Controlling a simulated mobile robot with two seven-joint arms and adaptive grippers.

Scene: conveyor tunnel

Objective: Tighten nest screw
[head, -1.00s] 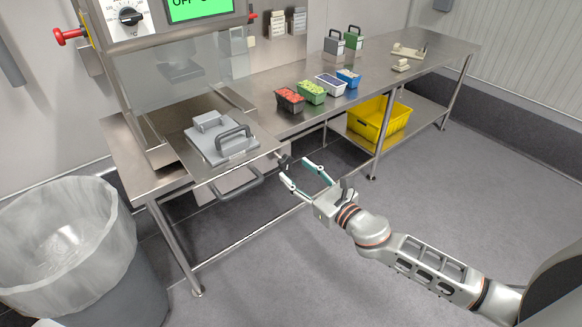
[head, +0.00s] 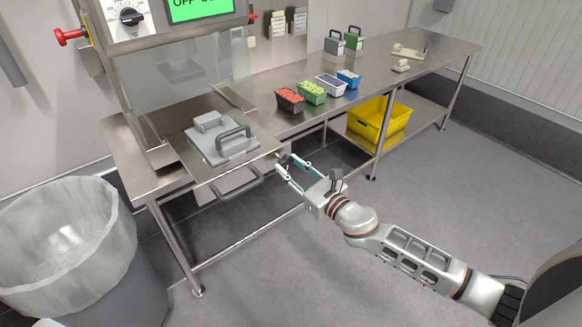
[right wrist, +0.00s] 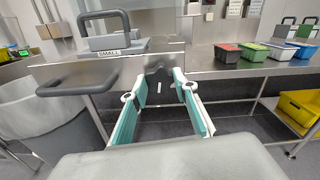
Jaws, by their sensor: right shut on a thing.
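The nest screw, a dark lobed knob (right wrist: 158,73), sits at the front right corner of the steel drawer plate (head: 181,150). My right gripper (head: 285,162) reaches it from the front right. In the right wrist view its pale-green fingers (right wrist: 160,84) are on both sides of the knob and shut on it. In the head view the knob is mostly hidden by the fingertips. A grey nest block with a dark handle (head: 219,150) lies on the plate; it also shows in the right wrist view (right wrist: 104,43). My left gripper is not in view.
A dark drawer handle (head: 237,189) juts out below the plate. Small trays of red (head: 290,105), green and blue stand on the steel table, with a yellow crate (head: 378,119) on the shelf below. A lined bin (head: 65,240) stands at the left. The floor at right is clear.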

